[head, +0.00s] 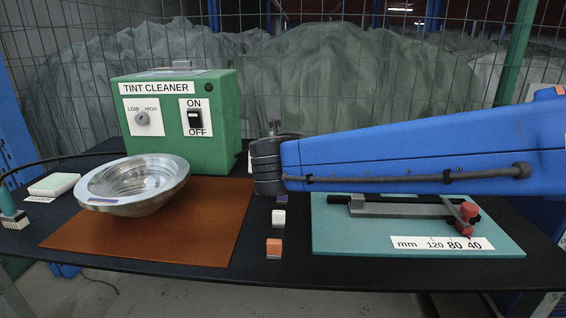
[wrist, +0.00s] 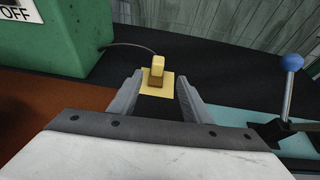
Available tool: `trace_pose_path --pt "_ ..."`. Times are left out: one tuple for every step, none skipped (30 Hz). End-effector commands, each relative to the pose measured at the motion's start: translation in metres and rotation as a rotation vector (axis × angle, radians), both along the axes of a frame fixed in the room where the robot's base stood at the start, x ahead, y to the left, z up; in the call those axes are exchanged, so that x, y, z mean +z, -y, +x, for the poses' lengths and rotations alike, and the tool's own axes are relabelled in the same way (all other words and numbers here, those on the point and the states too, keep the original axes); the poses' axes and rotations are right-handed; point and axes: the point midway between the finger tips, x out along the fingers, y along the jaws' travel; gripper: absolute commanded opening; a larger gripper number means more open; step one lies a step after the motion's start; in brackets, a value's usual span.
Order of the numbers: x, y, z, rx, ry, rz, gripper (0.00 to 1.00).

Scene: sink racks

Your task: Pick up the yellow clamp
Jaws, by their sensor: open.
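A small yellow piece with a brown lower part (wrist: 157,72), which I take to be the yellow clamp, stands on a pale yellow square plate (wrist: 152,91) in the wrist view. My gripper (wrist: 157,98) is open, with one finger on each side of the near part of the plate. The yellow piece is just beyond the fingertips, and I see no contact. A thin dark cable runs to it from the left. In the head view the yellow piece is not visible, and my blue arm covers much of that area.
A green tint cleaner box (head: 212,142) stands behind the brown mat (head: 215,235), which holds a metal bowl (head: 140,182). A teal board (head: 340,238) with a sliding fixture is at right. A blue-knobbed lever (wrist: 291,63) rises right of my gripper. Small blocks (head: 278,217) lie between mat and board.

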Motion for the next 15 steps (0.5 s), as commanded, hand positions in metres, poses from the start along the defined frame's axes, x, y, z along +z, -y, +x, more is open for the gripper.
trace_pose_path --pt "-0.004 0.000 0.008 -0.002 -0.002 -0.003 0.44" --pt "-0.007 0.001 0.013 -0.003 -0.003 -0.002 0.44" --pt "-0.009 0.001 0.020 -0.004 -0.003 -0.002 0.44" --pt "-0.011 0.001 0.025 -0.004 -0.003 -0.002 0.44" --pt "-0.014 0.001 0.030 -0.004 -0.003 -0.002 0.44" --pt "-0.017 0.001 0.037 -0.004 -0.003 -0.003 0.44" --pt "-0.019 0.001 0.041 -0.003 -0.003 -0.002 0.44" --pt "-0.020 0.000 0.046 -0.003 -0.003 -0.001 0.44" --pt "-0.023 0.001 0.053 -0.004 -0.003 -0.002 0.44" --pt "-0.025 0.001 0.058 -0.004 -0.003 -0.002 0.44" --pt "-0.027 0.000 0.063 -0.004 -0.003 -0.002 0.44" --pt "-0.029 0.000 0.069 -0.003 -0.003 -0.001 0.44" --pt "-0.032 0.000 0.074 -0.004 -0.003 -0.002 0.44" --pt "-0.034 0.000 0.078 -0.004 -0.003 -0.001 0.44" --pt "-0.036 0.000 0.084 -0.003 -0.003 0.000 0.44"
